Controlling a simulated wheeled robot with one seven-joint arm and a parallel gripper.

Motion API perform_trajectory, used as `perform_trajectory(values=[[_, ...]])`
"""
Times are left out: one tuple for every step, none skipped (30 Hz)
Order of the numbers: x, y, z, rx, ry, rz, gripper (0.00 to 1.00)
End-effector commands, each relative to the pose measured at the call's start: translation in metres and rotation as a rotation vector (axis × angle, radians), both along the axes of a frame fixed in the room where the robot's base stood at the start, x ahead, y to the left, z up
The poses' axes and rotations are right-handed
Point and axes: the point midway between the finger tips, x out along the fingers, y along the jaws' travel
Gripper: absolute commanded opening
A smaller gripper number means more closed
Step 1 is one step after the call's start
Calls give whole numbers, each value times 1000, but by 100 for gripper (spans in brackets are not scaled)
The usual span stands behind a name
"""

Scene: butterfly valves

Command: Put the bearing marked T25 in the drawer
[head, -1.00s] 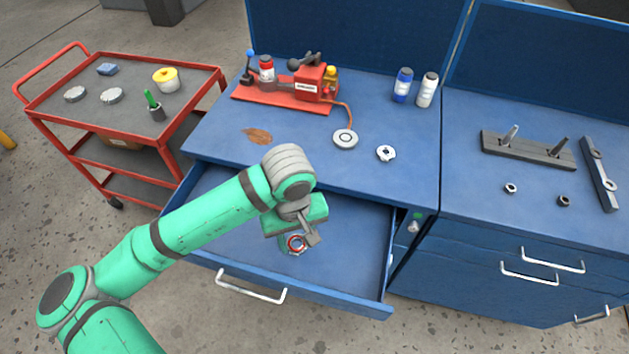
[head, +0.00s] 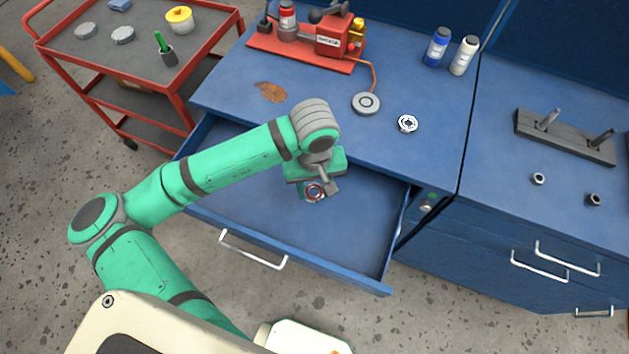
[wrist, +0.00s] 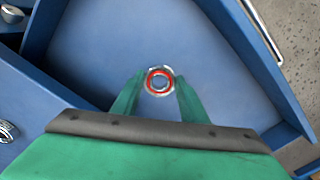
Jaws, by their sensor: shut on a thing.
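The bearing (head: 315,191) is a small ring with a red inner band and a metal rim. My gripper (head: 317,187) is shut on it, over the open drawer (head: 350,235). In the wrist view the bearing (wrist: 159,81) sits between the two green fingertips (wrist: 159,88), with the blue drawer floor behind it. I cannot read a mark on the bearing, and I cannot tell how high it is above the floor. The visible drawer floor is otherwise bare.
A blue bottle (head: 437,46) and a white bottle (head: 464,55) stand farther back. A red cart (head: 185,75) is at the left.

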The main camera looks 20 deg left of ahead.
Motion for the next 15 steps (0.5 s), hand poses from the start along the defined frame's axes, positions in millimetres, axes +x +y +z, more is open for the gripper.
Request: perform_trajectory(values=[[0,1,-5,1,1,1,10],[0,1,-9,1,1,2,10],[-1,0,-13,0,1,1,10],[0,1,-16,-1,1,2,10],[0,1,-19,0,0,2,10],[0,1,-23,1,1,1,10],[0,1,-26,0,1,1,10],[0,0,-29,-1,1,1,10],[0,0,-33,-1,1,0,10],[-1,0,-36,1,1,0,10],[-1,0,-39,1,1,0,10],[0,0,-44,-2,1,1,10],[0,0,-47,-2,1,2,10],[0,0,-50,-1,0,2,10],[0,0,-54,-1,1,2,10]])
